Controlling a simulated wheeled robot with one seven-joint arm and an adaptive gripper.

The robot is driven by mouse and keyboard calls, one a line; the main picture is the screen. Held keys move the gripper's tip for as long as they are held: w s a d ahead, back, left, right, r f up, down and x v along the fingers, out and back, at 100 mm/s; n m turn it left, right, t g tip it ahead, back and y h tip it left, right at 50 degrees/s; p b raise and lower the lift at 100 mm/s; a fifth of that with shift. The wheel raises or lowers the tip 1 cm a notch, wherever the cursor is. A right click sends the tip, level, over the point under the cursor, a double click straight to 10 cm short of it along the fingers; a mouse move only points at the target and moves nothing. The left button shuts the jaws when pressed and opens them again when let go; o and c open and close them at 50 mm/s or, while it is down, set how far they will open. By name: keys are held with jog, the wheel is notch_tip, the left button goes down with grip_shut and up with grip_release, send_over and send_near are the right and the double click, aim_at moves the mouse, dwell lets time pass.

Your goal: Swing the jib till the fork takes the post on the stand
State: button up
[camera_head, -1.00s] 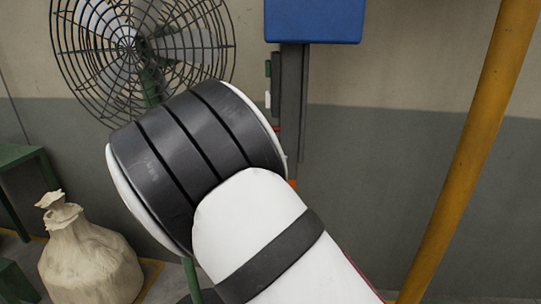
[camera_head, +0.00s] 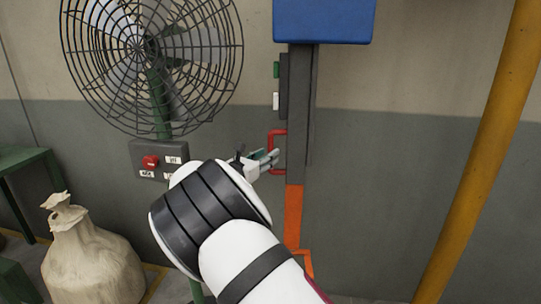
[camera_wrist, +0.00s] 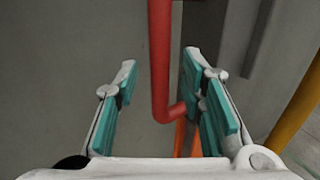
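A red handle (camera_head: 277,137) is fixed to the left side of a grey upright bar (camera_head: 297,120) with an orange lower part (camera_head: 293,213). A blue block (camera_head: 323,20) tops the bar. I cannot tell whether these belong to the jib. My gripper (camera_head: 271,157) is at the handle's lower end in the head view. In the wrist view my gripper (camera_wrist: 158,62) is open, and the red handle (camera_wrist: 160,75) shows in the gap between its fingers, nearer the right finger. I cannot tell whether they touch. No fork, post or stand can be made out.
A caged fan (camera_head: 150,60) stands at the left, with a control box with a red button (camera_head: 150,162) below it. A tied sack (camera_head: 88,260) and a green table (camera_head: 25,165) are at the lower left. A yellow pole (camera_head: 482,150) slants at the right.

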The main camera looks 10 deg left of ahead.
jog(key=shift+x, duration=1.45)
grip_shut()
jog(key=s+d+p, duration=0.2)
jog(key=s+p, duration=0.5)
jog(key=s, duration=0.4)
jog(key=s+d+p, duration=0.2)
jog(key=s+p, duration=0.4)
jog(key=s, duration=0.6)
jog(key=s+d+p, duration=0.5)
jog(key=s+d, duration=0.1)
jog(key=s, duration=0.3)
jog(key=s+d+p, duration=0.5)
jog(key=s+d, duration=0.1)
jog(key=s, duration=0.4)
jog(key=shift+s+d, duration=0.15)
jog(key=shift+s, duration=0.15)
